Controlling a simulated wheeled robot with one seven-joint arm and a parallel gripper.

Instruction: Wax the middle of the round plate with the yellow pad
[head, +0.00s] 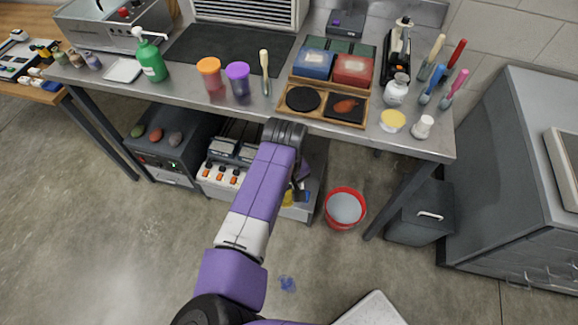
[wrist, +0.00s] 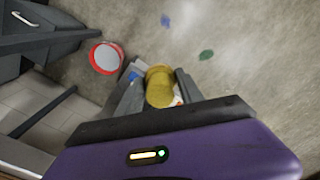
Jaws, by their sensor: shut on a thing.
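A round black plate (head: 303,98) lies in the left part of a wooden tray (head: 324,121) on the bench, beside a dark square plate with an orange-red patch (head: 346,107). In the wrist view, my gripper (wrist: 157,88) is shut on the yellow pad (wrist: 159,84), a thick round piece between the two fingers. In the head view, my gripper (head: 301,190) hangs low in front of the bench, below its top and away from the round plate. My arm partly hides it, and the pad is hard to make out there.
Blue and red boxes (head: 353,69) stand behind the plates. Orange and purple cups (head: 238,79) and an upright brush (head: 265,72) stand left. A yellow-topped tub (head: 392,121) and a white shaker (head: 422,127) stand right. A red bucket (head: 345,208) sits on the floor.

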